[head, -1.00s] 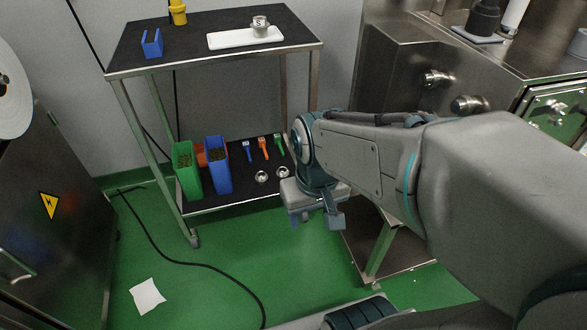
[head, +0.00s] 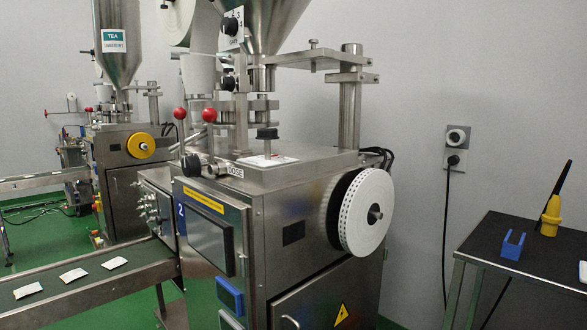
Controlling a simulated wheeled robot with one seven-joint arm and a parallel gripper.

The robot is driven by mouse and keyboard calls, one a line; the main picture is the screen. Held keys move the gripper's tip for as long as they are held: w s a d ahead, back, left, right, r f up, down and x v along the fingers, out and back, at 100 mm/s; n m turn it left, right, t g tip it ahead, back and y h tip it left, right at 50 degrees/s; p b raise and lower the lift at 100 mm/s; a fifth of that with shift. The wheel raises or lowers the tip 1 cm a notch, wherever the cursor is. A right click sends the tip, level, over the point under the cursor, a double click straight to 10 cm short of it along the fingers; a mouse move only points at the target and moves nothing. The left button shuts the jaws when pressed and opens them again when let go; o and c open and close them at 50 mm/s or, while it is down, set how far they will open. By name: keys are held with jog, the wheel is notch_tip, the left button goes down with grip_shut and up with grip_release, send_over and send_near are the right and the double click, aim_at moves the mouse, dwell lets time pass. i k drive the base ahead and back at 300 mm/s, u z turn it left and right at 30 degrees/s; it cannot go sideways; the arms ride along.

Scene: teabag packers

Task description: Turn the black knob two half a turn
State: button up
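Several black knobs show on the near steel packing machine, and I cannot tell which one is knob two. One black knob (head: 191,165) is on the front upper edge, left of the DOSE label (head: 235,171). Another black knob (head: 267,133) stands on a post over a small white plate on the machine top. A blue number label (head: 181,220) is on the machine's front left edge. My gripper is not in this view.
Two red ball levers (head: 209,115) rise beside the front knob. A white perforated reel (head: 368,213) juts from the machine's right side. A conveyor (head: 95,300) with white packets runs at the left. A black-topped cart (head: 480,235) stands at the right.

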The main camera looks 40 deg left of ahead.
aim_at(192, 166)
jog(key=u, duration=3.1)
jog(key=i, duration=1.55)
jog(key=z, duration=0.85)
